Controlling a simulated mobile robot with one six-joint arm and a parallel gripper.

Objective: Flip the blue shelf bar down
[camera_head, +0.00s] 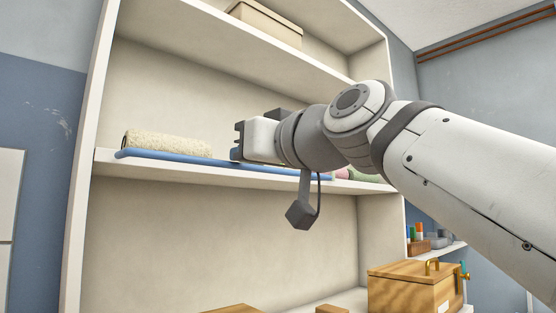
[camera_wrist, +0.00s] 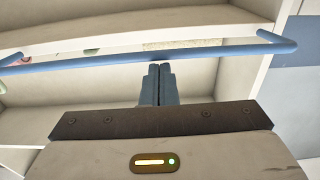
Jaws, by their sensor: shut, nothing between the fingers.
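The blue shelf bar (camera_head: 175,158) runs along the front of the middle shelf (camera_head: 108,164), with its bent end at the left. In the wrist view the bar (camera_wrist: 95,62) crosses the whole picture, and its bent end is at the right. My gripper (camera_wrist: 160,68) is shut and empty, with its blue-grey fingertips close below the bar's middle in that view. I cannot tell whether they touch it. In the head view my gripper (camera_head: 237,147) is in front of the shelf and covers part of the bar.
A rolled cream towel (camera_head: 165,144) lies behind the bar on the middle shelf. A cardboard box (camera_head: 265,24) is on the shelf above. A wooden box with brass fittings (camera_head: 410,285) stands at lower right. The space below the middle shelf is mostly clear.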

